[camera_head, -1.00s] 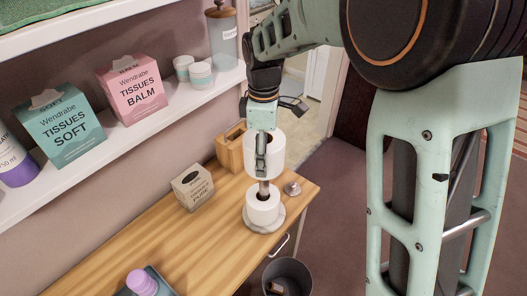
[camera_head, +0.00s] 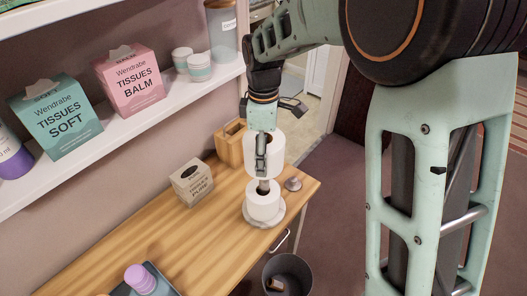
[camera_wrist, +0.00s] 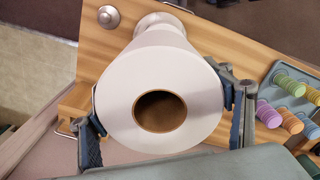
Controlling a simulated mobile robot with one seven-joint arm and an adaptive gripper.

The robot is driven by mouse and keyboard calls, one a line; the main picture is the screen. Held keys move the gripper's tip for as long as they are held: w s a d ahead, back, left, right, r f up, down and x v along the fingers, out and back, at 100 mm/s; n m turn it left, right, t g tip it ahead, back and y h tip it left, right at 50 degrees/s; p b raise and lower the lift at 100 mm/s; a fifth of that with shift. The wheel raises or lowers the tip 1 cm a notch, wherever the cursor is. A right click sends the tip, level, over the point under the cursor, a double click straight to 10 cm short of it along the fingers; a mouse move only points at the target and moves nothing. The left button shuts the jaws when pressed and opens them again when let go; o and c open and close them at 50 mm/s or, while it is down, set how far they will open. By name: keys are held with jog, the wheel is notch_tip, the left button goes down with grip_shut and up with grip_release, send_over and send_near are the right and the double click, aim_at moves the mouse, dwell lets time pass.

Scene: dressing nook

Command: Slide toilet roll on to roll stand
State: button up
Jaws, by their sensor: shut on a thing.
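My gripper (camera_head: 262,152) is shut on a white toilet roll (camera_head: 275,158), with one finger on each side in the wrist view (camera_wrist: 168,125). The held toilet roll shows there too, its round brown core (camera_wrist: 160,111) facing the camera. The roll stand (camera_head: 264,222) is on the wooden table, with a round pale base and an upright post. Another white roll (camera_head: 263,204) sits low on the stand. The held roll is above it, close to the top of the post. Whether the post is inside the held roll's core is hidden.
A tissue box (camera_head: 191,183) and a wooden box (camera_head: 230,143) stand on the table behind. A small metal knob-like item (camera_head: 293,184) lies right of the stand. A tray (camera_wrist: 297,93) holds several colourful items. A dark bin (camera_head: 288,273) stands below the table edge.

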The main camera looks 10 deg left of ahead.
jog(key=shift+f+b, duration=0.45)
jog(key=shift+f, duration=0.35)
jog(key=o, duration=1.3)
jog(key=shift+r, duration=0.1)
notch_tip(320, 180, up, 12)
